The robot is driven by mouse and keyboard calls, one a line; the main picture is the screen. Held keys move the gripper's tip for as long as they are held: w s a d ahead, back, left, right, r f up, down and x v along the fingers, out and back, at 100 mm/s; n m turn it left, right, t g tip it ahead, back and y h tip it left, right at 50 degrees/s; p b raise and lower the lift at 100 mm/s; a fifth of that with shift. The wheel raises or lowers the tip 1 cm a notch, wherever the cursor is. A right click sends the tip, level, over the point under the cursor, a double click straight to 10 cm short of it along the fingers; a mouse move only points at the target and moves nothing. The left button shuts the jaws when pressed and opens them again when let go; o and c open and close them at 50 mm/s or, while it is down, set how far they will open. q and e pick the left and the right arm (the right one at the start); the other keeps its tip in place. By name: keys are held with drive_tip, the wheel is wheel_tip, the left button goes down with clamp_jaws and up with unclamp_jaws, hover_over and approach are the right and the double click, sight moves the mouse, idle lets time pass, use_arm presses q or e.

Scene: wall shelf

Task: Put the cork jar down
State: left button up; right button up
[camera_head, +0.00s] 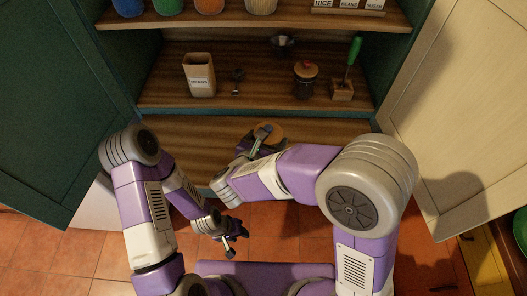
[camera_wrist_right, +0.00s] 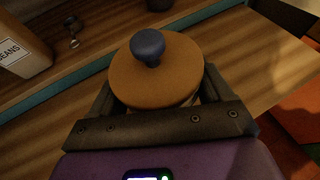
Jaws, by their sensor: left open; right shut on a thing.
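The cork jar (camera_wrist_right: 155,75), with a round cork lid and dark blue knob, sits between the fingers of my right gripper (camera_wrist_right: 160,110) in the wrist view. In the head view its lid (camera_head: 272,129) shows partly behind my right gripper (camera_head: 258,142), over the lowest shelf board (camera_head: 190,140). The jar's body is mostly hidden, and I cannot tell whether its base touches the board. My left gripper (camera_head: 233,240) is open and empty, low in front of the shelf.
On the middle shelf (camera_head: 265,95) stand a beans container (camera_head: 199,78), a small metal utensil (camera_head: 238,78), a red-knobbed cork-lidded jar (camera_head: 306,82) and a block with a green-handled tool (camera_head: 343,88). Open doors (camera_head: 445,110) flank the shelf. The lowest board's left part is clear.

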drive_tip(key=shift+f+b, duration=0.55)
drive_tip(key=shift+f, duration=2.15)
drive_tip(key=shift+f+b, duration=0.2)
drive_tip(key=shift+b, duration=0.1)
drive_tip(key=o, duration=1.2)
drive_tip(key=shift+o, duration=0.2)
drive_tip(key=shift+r+p, duration=0.2)
drive_tip(key=shift+p, duration=0.1)
drive_tip(key=p+v, duration=0.1)
drive_tip(key=v, duration=1.1)
